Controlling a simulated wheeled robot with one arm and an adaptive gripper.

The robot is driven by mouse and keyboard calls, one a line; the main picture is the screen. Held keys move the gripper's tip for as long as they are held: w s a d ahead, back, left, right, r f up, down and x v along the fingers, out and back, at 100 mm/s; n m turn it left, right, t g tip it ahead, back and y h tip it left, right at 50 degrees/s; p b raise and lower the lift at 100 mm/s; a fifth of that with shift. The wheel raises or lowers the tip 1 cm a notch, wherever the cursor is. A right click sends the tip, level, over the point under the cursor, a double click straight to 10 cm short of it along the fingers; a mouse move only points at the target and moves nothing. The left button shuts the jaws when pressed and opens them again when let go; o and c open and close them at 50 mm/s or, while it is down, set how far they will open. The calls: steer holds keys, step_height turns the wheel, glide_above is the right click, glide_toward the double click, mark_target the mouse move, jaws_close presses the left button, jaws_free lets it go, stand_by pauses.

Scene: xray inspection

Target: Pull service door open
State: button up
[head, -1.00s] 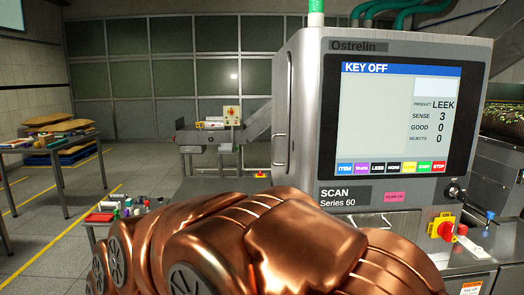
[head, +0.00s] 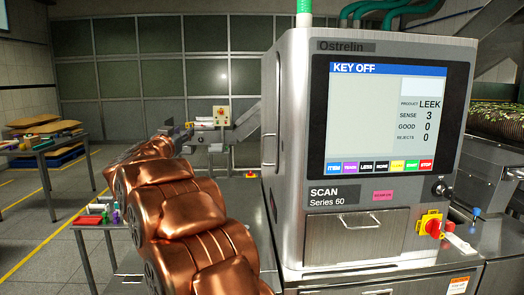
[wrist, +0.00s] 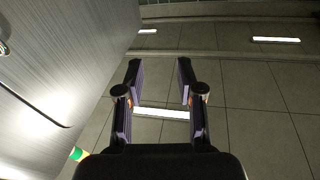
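The grey inspection machine (head: 345,45) stands right of centre in the head view. Its narrow left side carries a slim vertical bar handle (head: 264,150), and a shut front panel with a handle (head: 343,226) sits below the screen. I cannot tell for certain which is the service door. In the wrist view, a brushed metal face (wrist: 70,45) fills the left, with a thin dark bar or edge (wrist: 35,107) on it. My gripper (wrist: 157,70) is open, with nothing between its fingers, to the right of this face and apart from it. The head view does not show my fingers clearly.
My copper arm covers the lower left centre of the head view. A small table (head: 88,220) with coloured items stands left of it, and a longer table (head: 45,155) lies farther left. A red knob (head: 433,227) sits on the machine's right. Open floor lies at left.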

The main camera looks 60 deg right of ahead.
steer(key=s+d+f+m+g+h, duration=0.2)
steer(key=s+d+m+g, duration=0.2)
steer(key=s+d+g, duration=0.3)
steer(key=m+g+y, duration=0.2)
steer(key=m+g, duration=0.2)
steer(key=g, duration=0.3)
glide_toward(262, 149)
steer(key=d, duration=0.3)
steer(key=x, duration=0.2)
steer(key=p+x, duration=0.1)
steer(key=x, duration=0.3)
steer(key=shift+s+a, duration=0.1)
steer(key=shift+s, duration=0.25)
steer(key=shift+x, duration=0.8)
steer(key=shift+w+f, duration=0.1)
steer(key=shift+f, duration=0.05)
jaws_close()
